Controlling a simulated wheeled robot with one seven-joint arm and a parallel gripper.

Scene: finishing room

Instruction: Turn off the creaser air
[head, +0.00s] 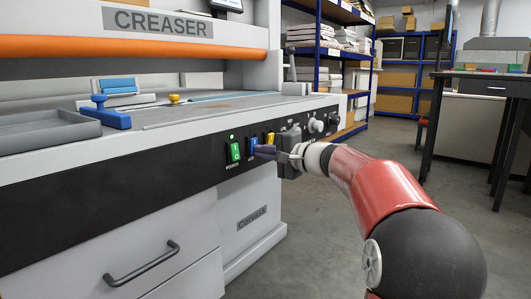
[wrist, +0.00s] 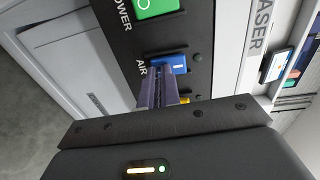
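The creaser (head: 180,120) is a grey-white machine with a black control panel along its front. The air switch is a blue rocker, labelled AIR in the wrist view (wrist: 172,63); in the head view (head: 251,144) it is partly covered by my gripper. My gripper (head: 262,151) is at the panel, its dark purple fingers together with nothing seen between them. In the wrist view the fingertips (wrist: 158,78) lie at the blue switch's lower edge; whether they touch it I cannot tell.
A lit green POWER switch (head: 234,151) sits left of the air switch. A yellow control (head: 270,138) and round knobs (head: 317,125) are to the right. A drawer handle (head: 142,263) sticks out below. The floor (head: 310,220) beside the machine is clear.

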